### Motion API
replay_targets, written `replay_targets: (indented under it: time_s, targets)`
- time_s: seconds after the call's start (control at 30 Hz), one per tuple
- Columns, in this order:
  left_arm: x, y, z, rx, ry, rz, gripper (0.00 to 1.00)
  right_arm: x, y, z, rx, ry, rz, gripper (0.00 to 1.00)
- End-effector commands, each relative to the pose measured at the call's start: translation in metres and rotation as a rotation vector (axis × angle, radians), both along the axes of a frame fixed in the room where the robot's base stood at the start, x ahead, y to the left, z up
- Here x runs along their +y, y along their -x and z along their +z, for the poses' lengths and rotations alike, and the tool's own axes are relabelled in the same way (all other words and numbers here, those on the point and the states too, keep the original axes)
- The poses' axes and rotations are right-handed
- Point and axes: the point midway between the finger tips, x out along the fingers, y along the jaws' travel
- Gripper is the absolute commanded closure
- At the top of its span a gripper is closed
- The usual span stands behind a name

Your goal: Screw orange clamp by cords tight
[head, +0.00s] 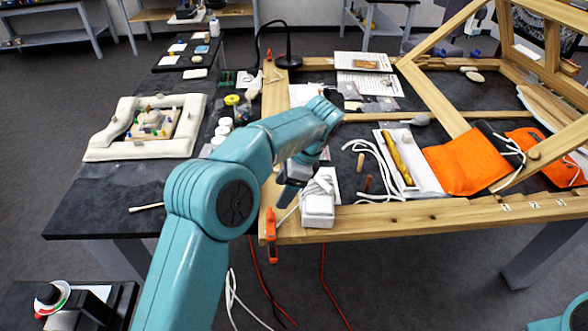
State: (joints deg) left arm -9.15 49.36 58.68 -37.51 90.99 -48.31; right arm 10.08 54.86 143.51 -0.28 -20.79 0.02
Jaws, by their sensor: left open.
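The orange clamp (271,236) sits upright on the front edge of the wooden frame, at its left front corner. White cords (318,187) lie bunched beside and behind a white box (318,208) just right of the clamp. My left gripper (285,197) is above the frame, just behind and slightly right of the clamp, pointing down near the cords. It is open, and its fingertips are small and dark, so contact with the cords cannot be told. My right gripper is not in view; only a piece of my right arm shows at the bottom right.
The frame's front beam (420,217) runs right from the clamp. Orange pouches (465,163) and a white tray with a yellow tool (398,160) lie inside the frame. A padded white tray (100,150) stands at left. Red and white cables hang below the clamp.

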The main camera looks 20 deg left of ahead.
Motion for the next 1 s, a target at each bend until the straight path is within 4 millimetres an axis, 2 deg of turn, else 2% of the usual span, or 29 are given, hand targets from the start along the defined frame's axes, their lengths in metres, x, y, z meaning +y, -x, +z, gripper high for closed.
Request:
replay_targets:
  time_s: [0.1, 0.3, 0.5, 1.0]
  targets:
    - [-0.012, -0.006, 0.03, -0.003, 0.001, -0.001, 0.3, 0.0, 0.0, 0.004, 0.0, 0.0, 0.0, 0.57]
    - [-0.023, -0.011, 0.062, 0.0, 0.0, -0.001, 0.3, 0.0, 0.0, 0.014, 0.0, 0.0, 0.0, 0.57]
    - [-0.027, -0.012, 0.071, 0.002, 0.0, -0.001, 0.3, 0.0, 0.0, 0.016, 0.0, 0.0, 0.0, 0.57]
    - [-0.027, -0.012, 0.071, 0.002, 0.0, 0.0, 0.3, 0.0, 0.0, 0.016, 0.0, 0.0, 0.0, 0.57]
